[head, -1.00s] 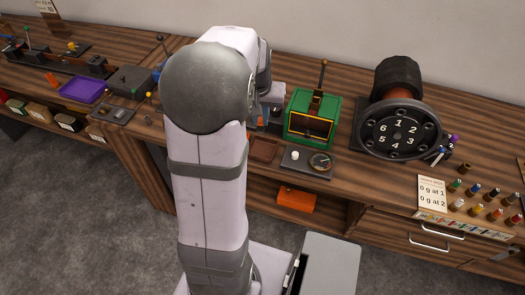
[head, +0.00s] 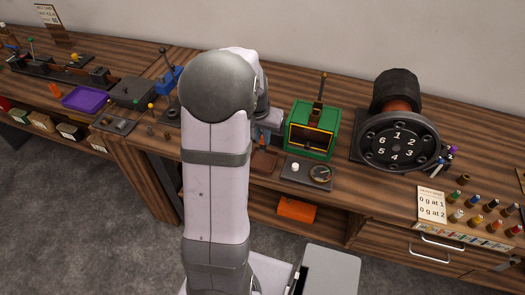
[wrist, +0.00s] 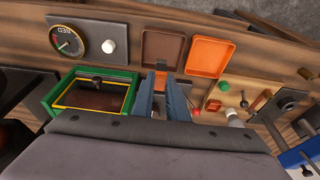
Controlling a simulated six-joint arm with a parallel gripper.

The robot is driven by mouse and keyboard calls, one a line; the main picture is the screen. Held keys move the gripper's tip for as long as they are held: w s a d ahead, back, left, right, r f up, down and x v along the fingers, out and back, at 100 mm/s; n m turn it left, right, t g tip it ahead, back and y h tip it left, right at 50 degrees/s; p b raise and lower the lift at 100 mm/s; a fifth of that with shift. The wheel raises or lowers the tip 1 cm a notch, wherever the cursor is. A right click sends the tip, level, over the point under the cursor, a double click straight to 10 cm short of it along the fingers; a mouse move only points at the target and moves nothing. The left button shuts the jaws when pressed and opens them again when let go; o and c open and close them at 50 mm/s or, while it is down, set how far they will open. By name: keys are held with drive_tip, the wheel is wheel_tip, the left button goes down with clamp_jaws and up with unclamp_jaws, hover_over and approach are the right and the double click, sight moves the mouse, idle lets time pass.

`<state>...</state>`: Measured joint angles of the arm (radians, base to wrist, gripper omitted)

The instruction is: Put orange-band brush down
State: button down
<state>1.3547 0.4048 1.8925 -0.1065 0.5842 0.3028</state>
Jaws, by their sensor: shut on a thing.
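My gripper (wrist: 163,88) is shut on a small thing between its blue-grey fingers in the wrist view. A little orange and brown shows there, which fits the orange-band brush (wrist: 160,82), but most of it is hidden. The fingertips are just short of a shallow brown tray (wrist: 162,48), with an orange tray (wrist: 209,57) beside it. In the head view my arm hides much of the gripper, and the brown tray (head: 264,162) shows at the bench's front edge.
A green box (head: 312,133) with a yellow-edged opening stands close beside my gripper. A gauge panel (head: 306,172) with a white knob is near the brown tray. A tan board (wrist: 232,95) with buttons lies on the other side. A large numbered wheel (head: 397,142) stands further right.

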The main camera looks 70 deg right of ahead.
sight(262, 146)
drive_tip(key=shift+f+p, duration=0.75)
drive_tip(key=shift+f, duration=2.45)
drive_tip(key=shift+f, duration=0.15)
drive_tip(key=c, duration=1.7)
unclamp_jaws()
drive_tip(key=shift+c, duration=0.2)
drive_tip(key=shift+r, duration=0.45)
drive_tip(key=b+v, duration=0.2)
drive_tip(key=v, duration=0.9)
drive_tip(key=shift+a+r, duration=0.2)
drive_tip(key=shift+w, duration=0.1)
